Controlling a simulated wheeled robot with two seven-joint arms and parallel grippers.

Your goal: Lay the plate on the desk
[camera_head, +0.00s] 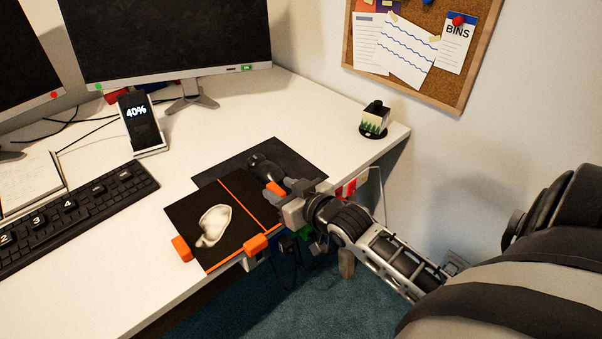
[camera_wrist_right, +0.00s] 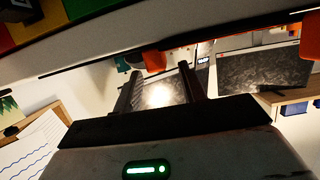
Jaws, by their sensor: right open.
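The plate (camera_head: 190,215) is a black square with orange trim and orange tabs. In the head view it lies flat at the desk's front edge, and its near corner seems to reach past the edge. A white curled piece (camera_head: 215,226) sits on it. The white desk (camera_head: 220,110) carries a dark mat (camera_head: 297,160) behind the plate. My right gripper (camera_head: 272,181) is at the plate's right side, over the mat; contact is unclear. In the right wrist view its two fingers (camera_wrist_right: 158,88) stand apart. An orange strip (camera_wrist_right: 180,40) shows beyond them. My left gripper is not in view.
A keyboard (camera_head: 75,215) lies left of the plate. A phone on a stand (camera_head: 140,120) and a monitor (camera_head: 170,40) are behind. A small pot (camera_head: 374,119) stands at the desk's right corner. The desk between phone and mat is clear.

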